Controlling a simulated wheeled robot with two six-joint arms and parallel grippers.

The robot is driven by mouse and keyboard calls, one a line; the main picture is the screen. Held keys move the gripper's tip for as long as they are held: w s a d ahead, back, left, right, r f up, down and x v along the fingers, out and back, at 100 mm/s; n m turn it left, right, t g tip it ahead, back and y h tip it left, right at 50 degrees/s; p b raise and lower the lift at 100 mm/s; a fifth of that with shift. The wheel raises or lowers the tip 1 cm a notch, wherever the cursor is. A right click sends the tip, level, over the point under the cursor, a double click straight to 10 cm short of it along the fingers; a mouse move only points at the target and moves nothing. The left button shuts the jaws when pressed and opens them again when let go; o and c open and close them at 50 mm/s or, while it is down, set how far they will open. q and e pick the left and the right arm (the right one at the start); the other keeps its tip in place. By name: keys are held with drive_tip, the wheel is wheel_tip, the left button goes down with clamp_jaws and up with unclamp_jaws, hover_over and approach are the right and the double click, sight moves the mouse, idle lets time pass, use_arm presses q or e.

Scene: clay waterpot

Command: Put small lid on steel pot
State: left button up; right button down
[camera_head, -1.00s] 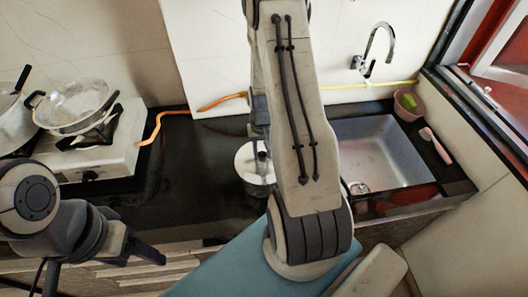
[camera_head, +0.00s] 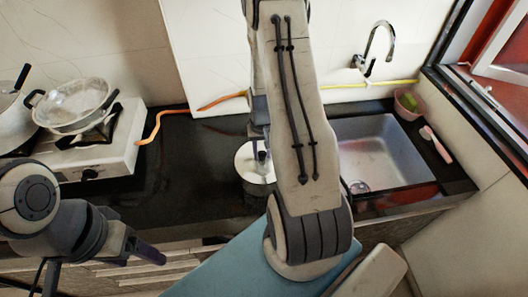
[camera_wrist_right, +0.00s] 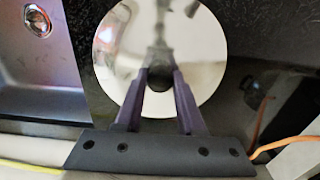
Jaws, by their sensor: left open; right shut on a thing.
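A small shiny round lid (camera_head: 251,168) with a dark knob is above the black counter, partly behind my right arm in the head view. In the right wrist view the lid (camera_wrist_right: 198,60) fills the upper middle. My right gripper (camera_wrist_right: 158,76) is shut on its black knob. Under the lid in the head view is a dark shape; I cannot tell whether it is the steel pot. A pale metal pot (camera_head: 14,120) stands at the far left, cut off by the picture edge. My left gripper (camera_head: 158,256) is open and empty, low in front of the counter.
A pan (camera_head: 72,108) sits on the white stove (camera_head: 115,150) at left. An orange hose (camera_head: 160,120) runs behind the counter. The sink (camera_head: 380,160) is at right, with a pink bowl (camera_head: 406,108) and a pink brush (camera_head: 438,146) beside it. The counter's middle-left is clear.

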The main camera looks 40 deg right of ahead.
drive_tip(key=shift+c, duration=2.2)
unclamp_jaws()
drive_tip(key=shift+f, duration=0.2)
drive_tip(key=shift+r, duration=0.15)
wheel_tip(320, 180, up, 10)
drive_tip(key=b, duration=0.1)
drive_tip(key=shift+r+b, duration=0.25)
drive_tip(key=shift+b, duration=0.05)
drive_tip(key=shift+s, duration=0.1)
drive_tip(key=s+a+r+n+b, duration=0.1)
drive_tip(key=a+r+n, duration=0.25)
drive_tip(key=a, duration=0.75)
drive_tip(key=s+a+r+n, duration=0.2)
drive_tip(key=a+n, duration=0.2)
drive_tip(key=a, duration=0.6)
drive_tip(key=s+a+r+n+y, duration=0.1)
drive_tip(key=s+a+r+n, duration=0.1)
drive_tip(key=s+a+n, duration=0.4)
drive_tip(key=s+a+b, duration=0.1)
drive_tip(key=s+a, duration=0.3)
drive_tip(key=s, duration=0.3)
drive_tip(key=shift+r, duration=0.4)
